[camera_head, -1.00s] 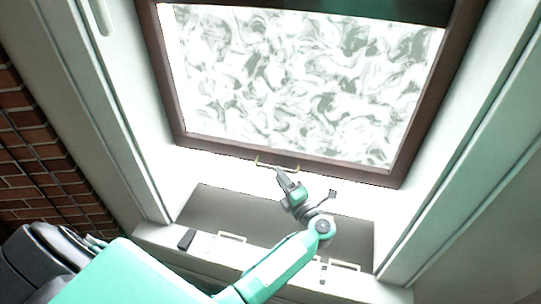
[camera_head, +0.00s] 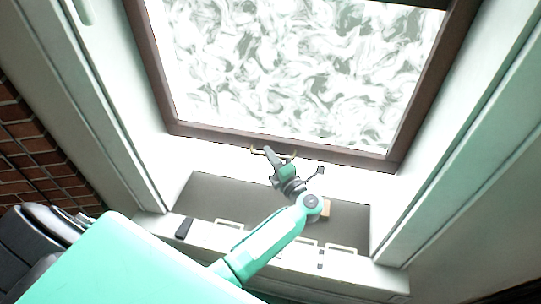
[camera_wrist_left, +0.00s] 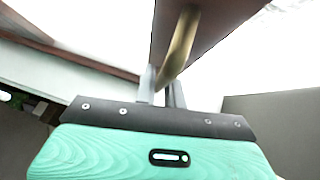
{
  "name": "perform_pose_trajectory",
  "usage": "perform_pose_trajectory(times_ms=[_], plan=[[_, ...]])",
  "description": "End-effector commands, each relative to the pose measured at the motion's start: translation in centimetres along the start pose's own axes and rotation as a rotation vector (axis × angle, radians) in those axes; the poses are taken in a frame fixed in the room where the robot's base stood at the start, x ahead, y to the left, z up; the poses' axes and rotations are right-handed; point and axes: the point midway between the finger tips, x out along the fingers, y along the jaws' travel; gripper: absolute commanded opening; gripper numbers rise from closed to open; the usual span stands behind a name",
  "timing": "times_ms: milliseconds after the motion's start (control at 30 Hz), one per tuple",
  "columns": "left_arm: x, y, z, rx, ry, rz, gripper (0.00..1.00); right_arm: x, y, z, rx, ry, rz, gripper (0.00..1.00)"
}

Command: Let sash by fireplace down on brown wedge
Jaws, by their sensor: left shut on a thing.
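The sash (camera_head: 398,140) has a dark brown frame around a marbled pale pane. It stands raised, with a gap between its bottom rail and the sill. A thin brass handle (camera_head: 289,158) is on its bottom rail; in the left wrist view the handle (camera_wrist_left: 181,40) runs down between my fingers. My left gripper (camera_head: 268,152) is shut on this handle, reaching up from below. My right gripper is not in view.
The white sill (camera_head: 205,232) carries a small black object (camera_head: 185,228) at left and pale handle-like pieces (camera_head: 340,248). White window jambs flank the sash on both sides. A red brick wall (camera_head: 30,150) stands at left. A grey panel (camera_head: 225,197) lies below the sash.

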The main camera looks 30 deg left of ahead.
Motion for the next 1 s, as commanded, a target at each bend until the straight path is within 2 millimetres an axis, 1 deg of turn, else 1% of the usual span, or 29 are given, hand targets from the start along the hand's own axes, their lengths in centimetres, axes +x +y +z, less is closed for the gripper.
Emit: perform_pose_trajectory(times_ms=[167,267,367,467,700,867,933,1000], plan=[[-0.1,-0.6,-0.1,0.001,0.000,-0.001,0.00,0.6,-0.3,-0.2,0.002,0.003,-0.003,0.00],[-0.2,-1.7,-0.3,0.002,0.001,-0.002,0.00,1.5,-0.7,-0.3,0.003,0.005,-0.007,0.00],[-0.5,-3.4,-0.5,0.005,0.002,-0.004,0.00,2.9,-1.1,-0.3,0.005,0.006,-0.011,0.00],[-0.8,-5.5,-0.8,0.005,0.003,-0.006,0.00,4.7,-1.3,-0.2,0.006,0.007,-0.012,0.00],[-1.6,-11.2,-1.6,0.006,0.003,-0.008,0.00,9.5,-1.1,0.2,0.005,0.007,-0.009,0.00],[-2.0,-14.6,-2.0,0.005,0.003,-0.006,0.00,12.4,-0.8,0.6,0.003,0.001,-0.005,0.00],[-2.1,-16.0,-2.2,0.005,0.002,-0.007,0.00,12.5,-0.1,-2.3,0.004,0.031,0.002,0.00],[-2.3,-17.2,-2.4,0.005,0.002,-0.006,0.00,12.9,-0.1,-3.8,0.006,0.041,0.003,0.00]])
